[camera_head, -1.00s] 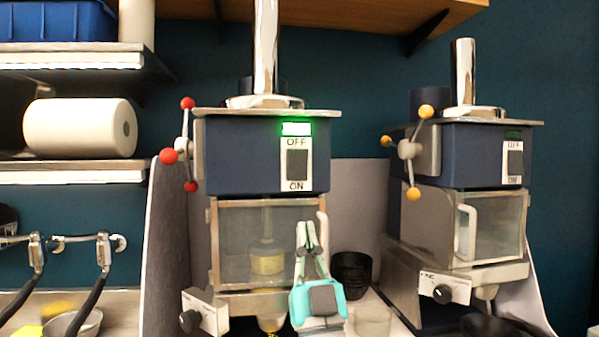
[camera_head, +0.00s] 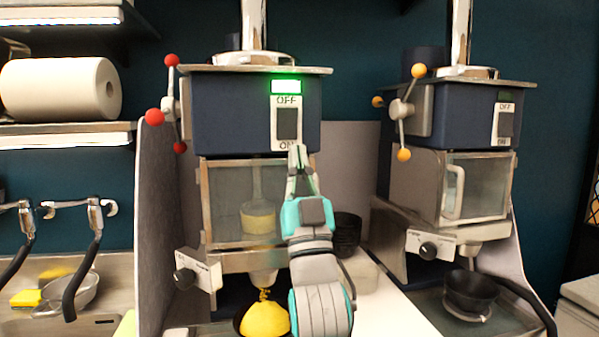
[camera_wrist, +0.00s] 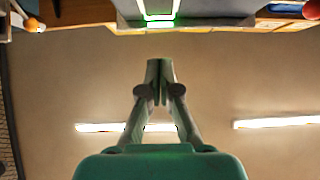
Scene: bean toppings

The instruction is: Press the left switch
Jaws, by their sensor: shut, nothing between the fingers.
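The left switch (camera_head: 287,124) is a dark rocker on a white plate marked OFF above and ON below, on the front of the left blue machine (camera_head: 235,115). A green-lit display (camera_head: 286,87) glows above it. My gripper (camera_head: 298,150) is shut and empty, its tips pointing up at the lower edge of the switch plate and covering part of the ON label. I cannot tell whether the tips touch the plate. In the wrist view my gripper (camera_wrist: 160,68) is shut too, with the green-lit display (camera_wrist: 158,17) at the top; the switch itself is not clear there.
The right machine (camera_head: 450,115) has its own switch (camera_head: 506,123) and a dark display. Yellow food (camera_head: 264,319) sits under the left machine's spout. A black bowl (camera_head: 470,291) stands under the right machine. A dark cup (camera_head: 345,233) is behind my arm.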

